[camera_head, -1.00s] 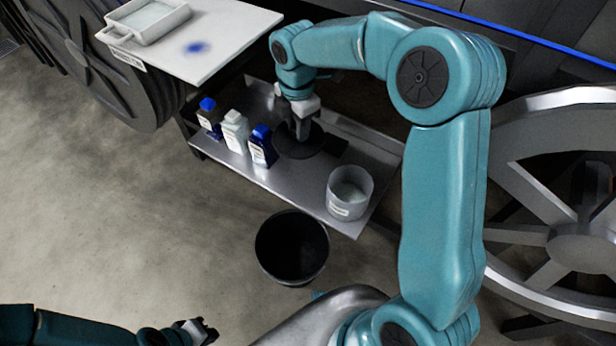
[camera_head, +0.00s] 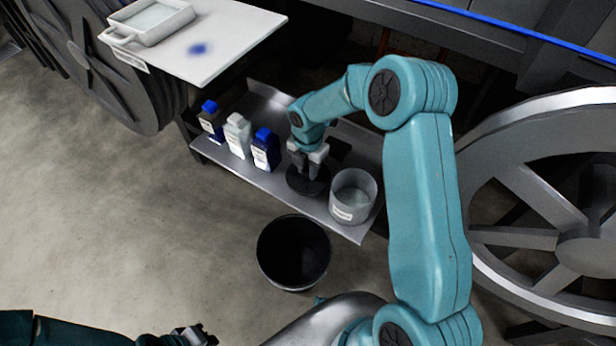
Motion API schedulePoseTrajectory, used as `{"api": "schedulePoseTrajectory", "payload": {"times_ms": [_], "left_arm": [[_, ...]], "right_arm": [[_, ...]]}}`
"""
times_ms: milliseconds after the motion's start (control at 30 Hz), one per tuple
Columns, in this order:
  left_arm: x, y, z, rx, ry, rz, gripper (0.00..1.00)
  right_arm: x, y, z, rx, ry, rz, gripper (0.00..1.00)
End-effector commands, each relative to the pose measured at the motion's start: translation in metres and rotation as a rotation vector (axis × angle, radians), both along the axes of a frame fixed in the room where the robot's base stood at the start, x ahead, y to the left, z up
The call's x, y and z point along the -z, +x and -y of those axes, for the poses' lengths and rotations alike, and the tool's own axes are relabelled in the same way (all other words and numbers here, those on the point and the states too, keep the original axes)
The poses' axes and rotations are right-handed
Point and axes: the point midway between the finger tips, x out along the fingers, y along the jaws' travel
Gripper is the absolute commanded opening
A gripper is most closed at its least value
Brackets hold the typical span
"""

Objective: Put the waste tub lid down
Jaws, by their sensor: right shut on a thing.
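The waste tub lid (camera_head: 296,186) is a dark round disc at the front middle of the metal shelf. My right gripper (camera_head: 309,176) points down and is shut on it from above. I cannot tell whether the lid touches the shelf or is held just above it. The black waste tub (camera_head: 293,252) stands open on the floor in front of the shelf. My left gripper (camera_head: 203,335) is low at the bottom edge, away from the lid; its jaw opening is too small to read.
A white-labelled clear jar (camera_head: 352,200) stands just right of the lid. A white board (camera_head: 225,45) with a tray (camera_head: 150,20) overhangs behind left.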

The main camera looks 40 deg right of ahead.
Motion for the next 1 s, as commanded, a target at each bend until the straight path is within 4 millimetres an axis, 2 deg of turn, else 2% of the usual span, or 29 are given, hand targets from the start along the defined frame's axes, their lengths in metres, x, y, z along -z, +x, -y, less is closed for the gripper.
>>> {"api": "schedulePoseTrajectory", "payload": {"times_ms": [300, 667, 700, 767, 1000], "left_arm": [[0.005, 0.0, 0.0, 0.0, 0.0, 0.0, 0.0], [0.008, 0.0, 0.0, 0.0, 0.0, 0.0, 0.0], [0.008, 0.0, 0.0, 0.0, 0.0, 0.0, 0.0], [0.007, 0.0, 0.0, 0.0, 0.0, 0.0, 0.0], [0.007, 0.0, 0.0, 0.0, 0.0, 0.0, 0.0]], "right_arm": [[0.042, 0.0, 0.0, 0.0, 0.001, -0.001, 0.0], [0.047, 0.0, 0.0, 0.0, 0.0, 0.0, 0.0], [0.047, 0.0, 0.0, 0.0, 0.0, 0.001, 0.33], [0.046, 0.0, 0.0, 0.0, 0.0, 0.001, 0.52], [0.046, 0.0, 0.0, 0.0, 0.0, 0.0, 0.52]]}}
